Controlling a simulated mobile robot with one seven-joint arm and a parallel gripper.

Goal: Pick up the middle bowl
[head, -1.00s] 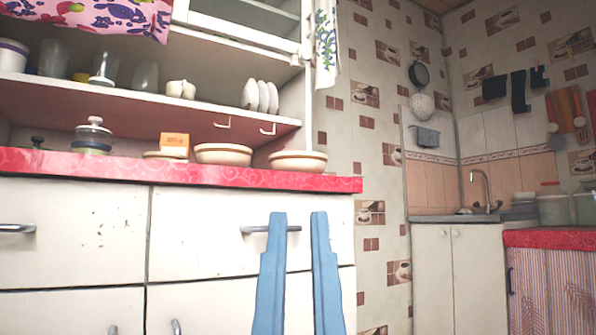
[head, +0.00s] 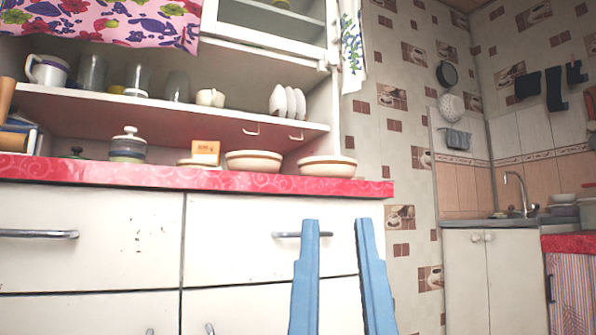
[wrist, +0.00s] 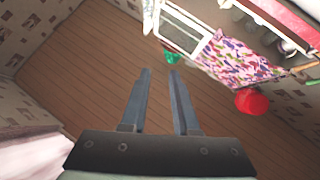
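On the red counter in the head view, a cream bowl with a brown band (head: 253,161) sits between a similar bowl (head: 327,166) at the right and a low dish (head: 190,163) at the left. The low dish is partly hidden by the counter edge and an orange box. My gripper (head: 336,222) has two blue fingers, apart and empty. In the picture it is below the counter edge, in front of the white drawers, to the lower right of the middle bowl. In the wrist view my gripper (wrist: 158,72) also shows open with nothing between the fingers.
The orange box (head: 205,152) and a lidded jar (head: 127,145) stand left of the bowls. A shelf (head: 150,105) with cups and glasses hangs over the counter. A drawer handle (head: 300,234) sticks out behind my fingers. Floor (wrist: 90,70) shows in the wrist view.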

